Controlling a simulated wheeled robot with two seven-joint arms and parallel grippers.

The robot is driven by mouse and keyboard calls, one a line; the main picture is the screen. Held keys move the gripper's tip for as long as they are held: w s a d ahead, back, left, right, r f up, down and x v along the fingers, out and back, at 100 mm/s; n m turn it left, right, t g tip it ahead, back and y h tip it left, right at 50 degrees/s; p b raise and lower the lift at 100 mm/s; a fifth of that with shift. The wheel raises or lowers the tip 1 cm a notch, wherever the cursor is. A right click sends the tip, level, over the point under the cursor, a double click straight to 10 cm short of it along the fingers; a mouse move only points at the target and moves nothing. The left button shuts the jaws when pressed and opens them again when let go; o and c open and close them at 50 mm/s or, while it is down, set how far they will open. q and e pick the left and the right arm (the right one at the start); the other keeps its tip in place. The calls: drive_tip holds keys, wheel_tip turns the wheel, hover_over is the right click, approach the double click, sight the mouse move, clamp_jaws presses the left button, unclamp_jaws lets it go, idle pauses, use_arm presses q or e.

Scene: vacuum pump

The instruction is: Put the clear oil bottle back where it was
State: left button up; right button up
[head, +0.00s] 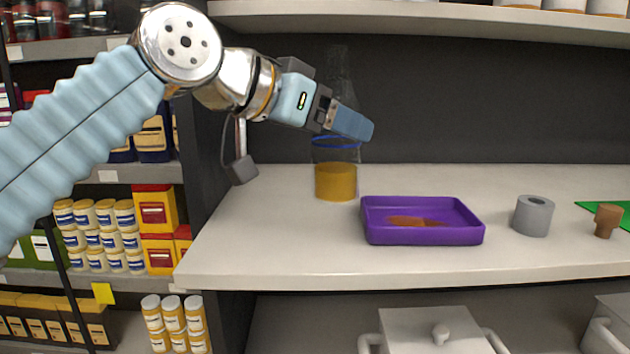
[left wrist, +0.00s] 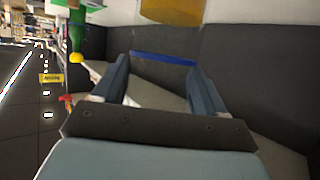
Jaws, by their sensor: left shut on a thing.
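The clear oil bottle (head: 336,182) is see-through, with amber oil in its lower part and a blue ring above the oil. It is upright at the back left of the white counter (head: 270,225); I cannot tell whether its base touches the top. My left gripper (head: 352,125) is shut on it above the oil, and its fingers hide part of it. In the left wrist view the blue ring of the bottle (left wrist: 165,58) lies between the two fingers (left wrist: 160,80), with amber oil at the top edge. My right gripper is not in view.
A purple tray (head: 375,233) with a brownish patch inside stands right of the bottle. A grey cylinder (head: 533,218) and a brown peg-like piece (head: 607,220) stand farther right. A shelf (head: 430,18) hangs above; stocked shelves are on the left. The counter's front left is clear.

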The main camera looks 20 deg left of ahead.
sight(315, 164)
use_arm(q)
drive_tip(key=shift+w+a+f+b, duration=0.2)
drive_tip(key=shift+a+f+b, duration=0.1)
drive_tip(key=shift+a+f, duration=0.85)
drive_tip(key=shift+a+f+b, duration=0.1)
drive_tip(key=shift+f+b, duration=0.35)
drive_tip(key=shift+f, duration=1.4)
drive_tip(key=shift+f, duration=0.1)
drive_tip(key=o, duration=1.3)
drive_tip(key=shift+r, duration=0.2)
drive_tip(key=v, duration=1.1)
drive_tip(key=shift+s+a, duration=0.3)
drive_tip(key=shift+a, duration=0.05)
